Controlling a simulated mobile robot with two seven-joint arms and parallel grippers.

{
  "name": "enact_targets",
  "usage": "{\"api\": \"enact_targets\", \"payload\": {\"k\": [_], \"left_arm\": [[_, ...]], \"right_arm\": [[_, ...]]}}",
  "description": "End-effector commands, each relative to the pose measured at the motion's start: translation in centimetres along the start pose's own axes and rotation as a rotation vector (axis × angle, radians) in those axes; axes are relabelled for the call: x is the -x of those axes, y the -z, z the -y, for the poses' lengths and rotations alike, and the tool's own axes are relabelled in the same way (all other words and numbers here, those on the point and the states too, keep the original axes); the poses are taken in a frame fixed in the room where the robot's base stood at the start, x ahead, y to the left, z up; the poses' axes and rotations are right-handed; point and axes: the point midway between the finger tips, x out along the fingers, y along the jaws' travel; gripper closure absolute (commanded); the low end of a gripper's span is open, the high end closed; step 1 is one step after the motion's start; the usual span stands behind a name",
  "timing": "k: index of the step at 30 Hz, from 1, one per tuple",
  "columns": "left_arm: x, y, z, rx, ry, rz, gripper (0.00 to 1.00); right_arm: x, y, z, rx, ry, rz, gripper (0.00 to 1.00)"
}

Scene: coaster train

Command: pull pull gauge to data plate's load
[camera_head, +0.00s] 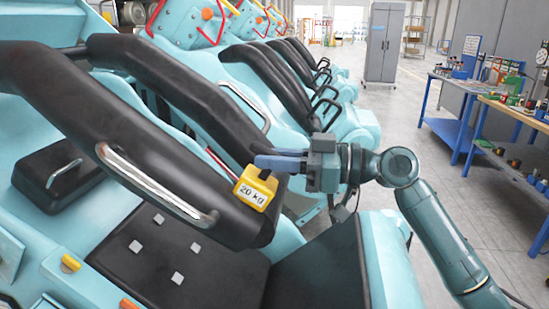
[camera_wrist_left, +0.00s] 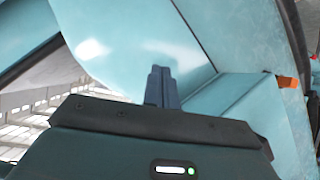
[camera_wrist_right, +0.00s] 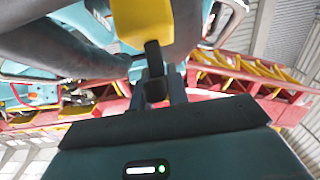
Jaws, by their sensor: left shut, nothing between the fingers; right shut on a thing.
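The yellow pull gauge (camera_head: 256,188) reads "20 kg" on its white face and sits against the end of a black restraint bar (camera_head: 180,175) with a chrome handle. My right gripper (camera_head: 278,163) is shut on the gauge, coming from the right. In the right wrist view the gauge's yellow body (camera_wrist_right: 143,20) is at the top, with a black part of it (camera_wrist_right: 153,55) at the fingertips. My left gripper (camera_wrist_left: 161,88) is shut and empty in front of teal seat panels; it is not visible in the head view. I cannot make out a data plate.
Teal coaster seats with more black restraints (camera_head: 265,75) run toward the back. A black seat cushion (camera_head: 165,262) with small grey squares lies below the bar. A grey cabinet (camera_head: 384,42) and blue workbenches (camera_head: 450,110) stand right, with open floor between.

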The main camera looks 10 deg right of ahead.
Motion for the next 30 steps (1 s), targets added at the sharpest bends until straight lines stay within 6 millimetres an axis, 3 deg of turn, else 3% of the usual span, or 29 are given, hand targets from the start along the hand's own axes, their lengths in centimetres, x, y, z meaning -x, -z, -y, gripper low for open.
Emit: {"api": "enact_targets", "payload": {"k": [22,30], "left_arm": [[0.0,0.1,0.0,0.0,0.0,-0.001,1.0],[0.2,0.3,0.1,0.0,0.002,0.004,1.0]], "right_arm": [[0.1,0.1,0.0,0.0,0.0,0.001,1.0],[1.8,3.2,0.0,0.003,-0.001,0.0,1.0]]}}
